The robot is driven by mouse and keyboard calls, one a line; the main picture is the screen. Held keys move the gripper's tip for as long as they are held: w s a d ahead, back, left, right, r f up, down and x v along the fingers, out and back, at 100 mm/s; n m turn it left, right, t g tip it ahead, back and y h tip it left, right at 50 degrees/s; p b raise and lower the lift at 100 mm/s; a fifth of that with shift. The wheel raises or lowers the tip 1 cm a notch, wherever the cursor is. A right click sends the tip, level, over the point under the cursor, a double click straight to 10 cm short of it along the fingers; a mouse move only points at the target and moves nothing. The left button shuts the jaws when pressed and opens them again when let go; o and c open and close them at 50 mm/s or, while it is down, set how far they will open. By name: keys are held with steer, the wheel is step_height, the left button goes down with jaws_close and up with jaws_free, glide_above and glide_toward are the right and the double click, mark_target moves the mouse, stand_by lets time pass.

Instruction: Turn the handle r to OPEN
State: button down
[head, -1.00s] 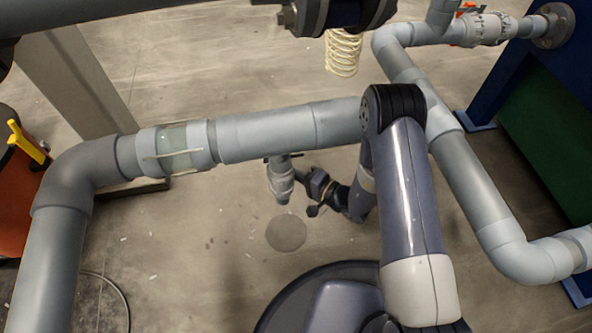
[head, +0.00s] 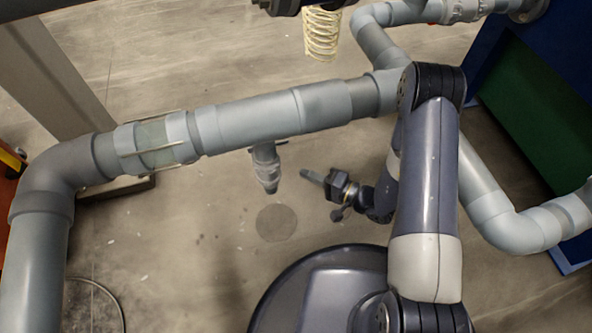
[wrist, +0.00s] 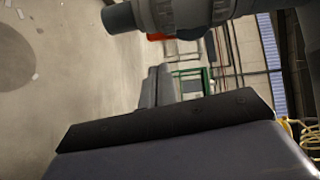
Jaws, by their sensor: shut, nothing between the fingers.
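A short grey drain valve (head: 265,167) hangs under the long horizontal pipe in the head view. It also shows across the top of the wrist view (wrist: 170,14). An orange-red piece (wrist: 158,37) shows at the edge of this valve in the wrist view; I cannot tell whether it is a handle or background. No handle shows clearly on the valve in the head view. My gripper (head: 309,175) is shut and empty, apart from the valve, to its right and slightly lower in the picture. Its closed fingers also show in the wrist view (wrist: 156,88).
The long grey pipe (head: 270,118) crosses above, with a clear sight section (head: 153,143) at left. A pipe (head: 500,215) runs down the right by a blue and green frame (head: 530,120). A cream coil (head: 322,35) hangs at top. The floor around the valve is clear.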

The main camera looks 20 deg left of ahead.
steer(key=shift+s+d, duration=0.1)
steer(key=shift+d, duration=0.4)
steer(key=shift+a, duration=0.15)
steer(key=r+p+x, duration=0.1)
steer(key=x, duration=0.9)
steer(key=shift+s+f, duration=0.25)
steer(key=shift+f, duration=0.25)
